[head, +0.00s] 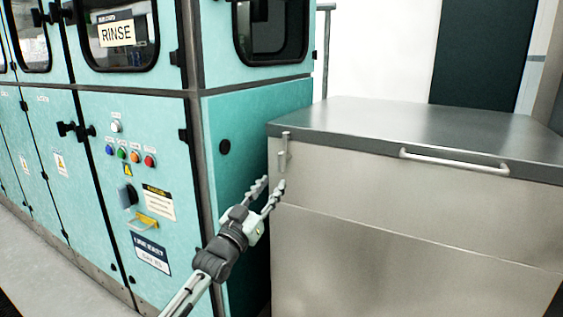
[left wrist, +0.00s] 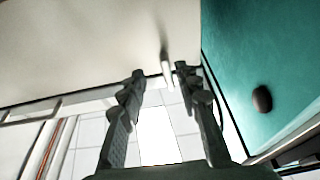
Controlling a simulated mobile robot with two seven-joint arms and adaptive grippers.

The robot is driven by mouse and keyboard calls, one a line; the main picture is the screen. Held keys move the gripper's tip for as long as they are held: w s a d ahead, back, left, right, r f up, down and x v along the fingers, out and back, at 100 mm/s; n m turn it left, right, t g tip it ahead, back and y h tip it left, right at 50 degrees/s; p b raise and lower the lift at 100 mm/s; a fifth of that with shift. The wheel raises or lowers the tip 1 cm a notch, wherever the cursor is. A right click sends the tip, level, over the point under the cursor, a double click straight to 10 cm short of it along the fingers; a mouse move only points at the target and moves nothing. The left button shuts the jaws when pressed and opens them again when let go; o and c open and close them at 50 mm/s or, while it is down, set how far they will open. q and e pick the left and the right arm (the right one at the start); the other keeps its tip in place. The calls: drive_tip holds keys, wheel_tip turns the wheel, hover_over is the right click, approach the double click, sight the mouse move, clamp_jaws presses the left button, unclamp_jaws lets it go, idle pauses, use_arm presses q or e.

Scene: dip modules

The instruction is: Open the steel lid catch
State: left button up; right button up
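The steel lid catch (head: 284,152) is a small upright metal piece on the front face of the steel cabinet, near its left corner just below the lid (head: 410,125). My left gripper (head: 271,186) is open, with its fingertips just below the catch in the head view. In the left wrist view, the catch (left wrist: 166,70) shows pale between the two fingertips of the open left gripper (left wrist: 160,74), nearer the right finger. I cannot tell whether either finger touches it. The lid lies flat and closed on the steel cabinet (head: 420,260). My right gripper is not in view.
A long bar handle (head: 455,161) runs along the lid's front edge. A teal machine (head: 255,120) with a RINSE sign, buttons and labels stands close on the left, with a dark round knob (head: 224,147) on its side. Pale floor (head: 60,270) is clear at lower left.

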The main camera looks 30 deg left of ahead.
sight(279, 159)
use_arm(q)
drive_tip(key=shift+t, duration=0.5)
drive_tip(key=w+r, duration=0.1)
drive_tip(key=w, duration=0.1)
drive_tip(key=w+r, duration=0.4)
drive_tip(key=shift+a+r+p, duration=0.25)
drive_tip(key=shift+a+p, duration=0.05)
drive_tip(key=shift+p, duration=0.05)
drive_tip(key=shift+w+r, duration=0.15)
drive_tip(key=shift+w, duration=0.4)
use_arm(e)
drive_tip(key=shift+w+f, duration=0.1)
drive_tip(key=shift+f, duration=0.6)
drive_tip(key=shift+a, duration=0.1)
use_arm(q)
clamp_jaws()
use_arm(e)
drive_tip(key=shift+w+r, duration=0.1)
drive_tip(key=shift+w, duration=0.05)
